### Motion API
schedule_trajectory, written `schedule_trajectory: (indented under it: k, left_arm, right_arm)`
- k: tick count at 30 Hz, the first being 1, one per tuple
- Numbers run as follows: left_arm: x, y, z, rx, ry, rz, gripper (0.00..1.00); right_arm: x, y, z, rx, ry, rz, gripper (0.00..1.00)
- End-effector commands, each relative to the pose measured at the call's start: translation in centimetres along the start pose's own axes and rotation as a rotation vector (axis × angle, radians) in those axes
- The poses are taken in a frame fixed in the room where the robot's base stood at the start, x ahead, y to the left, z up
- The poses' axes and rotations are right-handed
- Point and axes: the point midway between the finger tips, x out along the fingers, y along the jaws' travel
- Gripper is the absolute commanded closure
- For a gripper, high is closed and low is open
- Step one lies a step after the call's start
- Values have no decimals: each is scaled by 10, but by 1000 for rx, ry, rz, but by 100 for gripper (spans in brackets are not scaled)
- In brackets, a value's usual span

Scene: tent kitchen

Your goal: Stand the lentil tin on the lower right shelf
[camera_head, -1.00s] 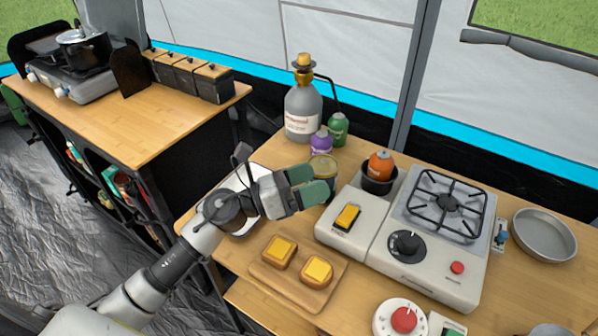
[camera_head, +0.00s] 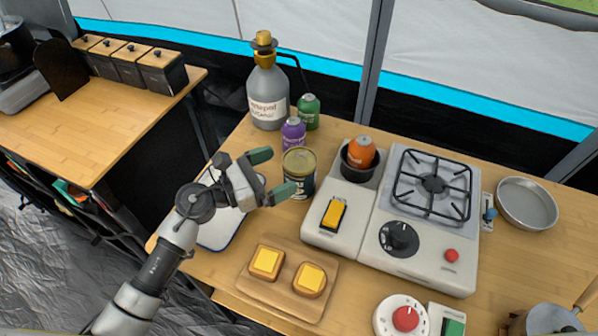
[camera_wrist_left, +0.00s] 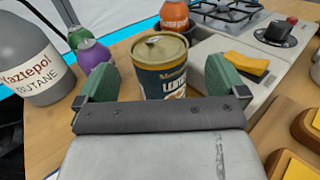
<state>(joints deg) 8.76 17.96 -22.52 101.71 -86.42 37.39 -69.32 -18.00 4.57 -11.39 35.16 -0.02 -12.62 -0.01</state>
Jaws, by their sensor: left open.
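The lentil tin (camera_head: 299,176) stands upright on the wooden counter, left of the stove, dark with a pale gold lid. In the left wrist view the tin (camera_wrist_left: 163,77) shows part of its "LENT" label, between and beyond the two green fingertips. My left gripper (camera_head: 273,173) is open and empty, its fingers pointing at the tin from the left. In the left wrist view the open fingers (camera_wrist_left: 160,82) spread to either side of the tin; I cannot tell whether they touch it. The lower right shelf cannot be made out. My right gripper is not in view.
A purple canister (camera_head: 293,134), a green canister (camera_head: 308,112) and a grey gas bottle (camera_head: 268,92) stand behind the tin. The stove (camera_head: 428,218) is close on the right, with an orange canister (camera_head: 361,151) in a black cup. A bread board (camera_head: 288,286) lies in front.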

Motion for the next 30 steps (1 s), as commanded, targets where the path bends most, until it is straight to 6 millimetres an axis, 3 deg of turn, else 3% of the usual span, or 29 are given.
schedule_trajectory:
  k: [9, 19, 30]
  left_arm:
    - [44, 1, 6, -3, -2, 1, 0]
    - [51, 0, 4, -1, 0, 1, 0]
    - [51, 0, 4, -2, 0, 1, 57]
  right_arm:
    - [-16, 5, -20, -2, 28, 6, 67]
    - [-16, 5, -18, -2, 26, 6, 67]
    - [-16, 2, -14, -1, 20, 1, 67]
